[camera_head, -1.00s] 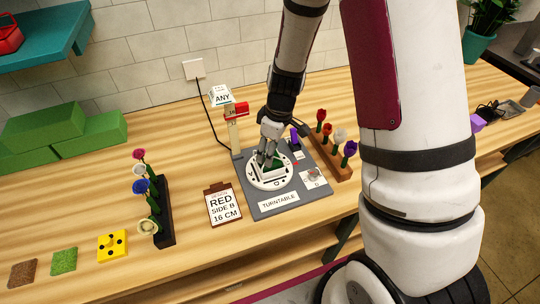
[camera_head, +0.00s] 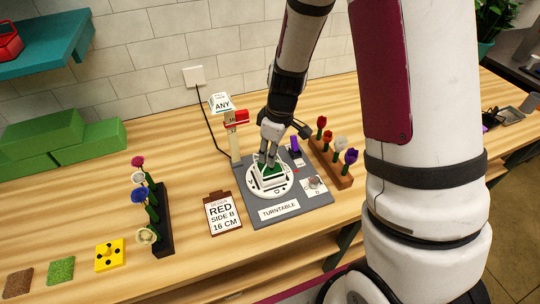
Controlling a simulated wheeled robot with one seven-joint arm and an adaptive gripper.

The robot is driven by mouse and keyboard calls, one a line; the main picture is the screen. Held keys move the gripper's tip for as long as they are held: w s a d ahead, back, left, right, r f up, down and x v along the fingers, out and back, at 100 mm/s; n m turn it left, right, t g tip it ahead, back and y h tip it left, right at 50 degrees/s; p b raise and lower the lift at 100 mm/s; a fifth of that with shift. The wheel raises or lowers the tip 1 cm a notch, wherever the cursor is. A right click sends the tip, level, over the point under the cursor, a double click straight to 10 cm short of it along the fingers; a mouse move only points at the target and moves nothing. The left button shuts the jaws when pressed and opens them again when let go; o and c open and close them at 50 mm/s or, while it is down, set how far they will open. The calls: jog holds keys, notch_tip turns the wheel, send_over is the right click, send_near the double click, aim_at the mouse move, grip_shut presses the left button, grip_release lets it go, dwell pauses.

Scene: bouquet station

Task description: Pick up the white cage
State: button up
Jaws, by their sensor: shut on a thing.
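The white cage (camera_head: 270,179), a small square frame with something green inside, is on the round white turntable disc (camera_head: 254,188). My gripper (camera_head: 268,162) points down from above and is shut on the upper part of the cage. The fingers hide part of the cage. I cannot tell whether the cage's underside touches the disc.
The turntable's grey base (camera_head: 310,202) has a purple piece (camera_head: 294,144) and a small knob (camera_head: 315,183). A post with a red clamp (camera_head: 236,118) stands close behind. A wooden flower rack (camera_head: 335,170) is right, a black flower rack (camera_head: 165,225) left, a sign (camera_head: 222,212) front left.

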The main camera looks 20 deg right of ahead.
jog(key=shift+s+r, duration=0.2)
jog(key=shift+r, duration=0.25)
jog(key=shift+s+r, duration=0.2)
jog(key=shift+r, duration=0.25)
jog(key=s+r+p, duration=0.2)
jog(key=s+p, duration=0.1)
jog(key=s, duration=1.2)
jog(key=w+b, duration=0.2)
jog(key=w, duration=0.3)
jog(key=w+b, duration=0.3)
jog(key=w, duration=0.2)
jog(key=w+f+b, duration=0.1)
jog(key=w+b, duration=0.2)
jog(key=w, duration=0.2)
jog(key=shift+w, duration=0.1)
jog(key=shift+w+r+b, duration=0.15)
jog(key=shift+w+b, duration=0.2)
jog(key=shift+b, duration=0.05)
jog(key=shift+f+b, duration=1.15)
jog(key=shift+f, duration=1)
